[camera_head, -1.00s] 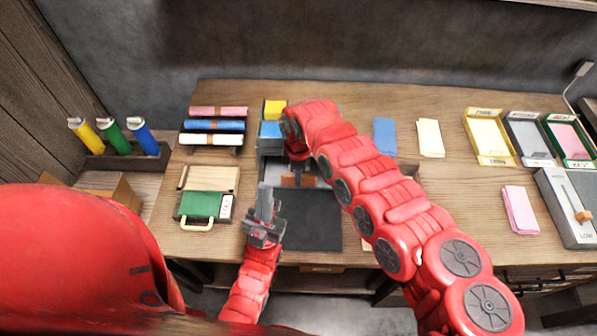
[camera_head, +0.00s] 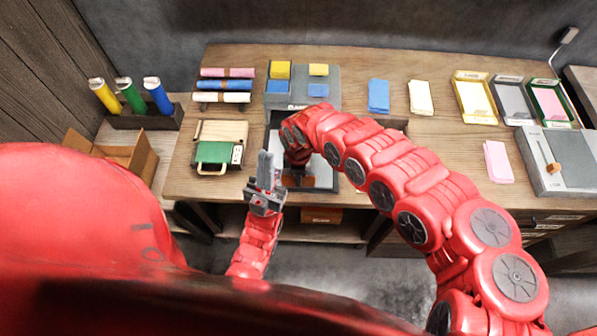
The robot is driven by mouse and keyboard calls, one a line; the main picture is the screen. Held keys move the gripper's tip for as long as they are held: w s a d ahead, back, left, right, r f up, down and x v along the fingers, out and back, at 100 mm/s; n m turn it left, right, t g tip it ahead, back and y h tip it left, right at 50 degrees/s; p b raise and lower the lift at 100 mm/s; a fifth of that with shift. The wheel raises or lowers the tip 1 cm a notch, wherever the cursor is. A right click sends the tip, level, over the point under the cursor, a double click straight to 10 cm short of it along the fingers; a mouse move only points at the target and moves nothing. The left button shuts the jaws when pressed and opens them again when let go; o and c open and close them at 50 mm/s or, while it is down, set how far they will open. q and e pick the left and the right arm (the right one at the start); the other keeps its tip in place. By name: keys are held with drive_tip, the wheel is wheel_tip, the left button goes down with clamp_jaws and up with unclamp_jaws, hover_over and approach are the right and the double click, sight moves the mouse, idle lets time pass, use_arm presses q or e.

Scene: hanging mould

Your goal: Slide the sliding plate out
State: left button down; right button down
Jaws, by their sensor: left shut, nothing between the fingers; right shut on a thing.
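The sliding plate (camera_head: 323,172) is a light grey panel in front of the grey mould block (camera_head: 328,88) on the workbench. A brown handle (camera_head: 298,182) shows near its front end. My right gripper (camera_head: 298,176) reaches down onto this handle and is shut on it. The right arm hides much of the plate and its right edge. My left gripper (camera_head: 265,160) is shut and empty. It points up just left of the plate, apart from it.
Blue and yellow pieces sit on the mould block. Coloured cloths (camera_head: 378,96) and trays (camera_head: 474,98) lie right. The bench's front edge is close below the plate. Free bench lies right of my arm.

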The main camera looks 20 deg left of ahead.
drive_tip(key=shift+s+f, duration=0.1)
drive_tip(key=shift+s, duration=0.1)
drive_tip(key=c, duration=1.1)
unclamp_jaws()
drive_tip(key=shift+o, duration=1.2)
drive_tip(key=shift+s+d, duration=0.1)
drive_tip(key=shift+r, duration=0.4)
drive_tip(key=r, duration=0.6)
drive_tip(key=shift+w+r, duration=0.2)
drive_tip(key=shift+r, duration=0.15)
wheel_tip(320, 180, up, 10)
drive_tip(key=p, duration=0.6)
drive_tip(key=shift+s, duration=0.15)
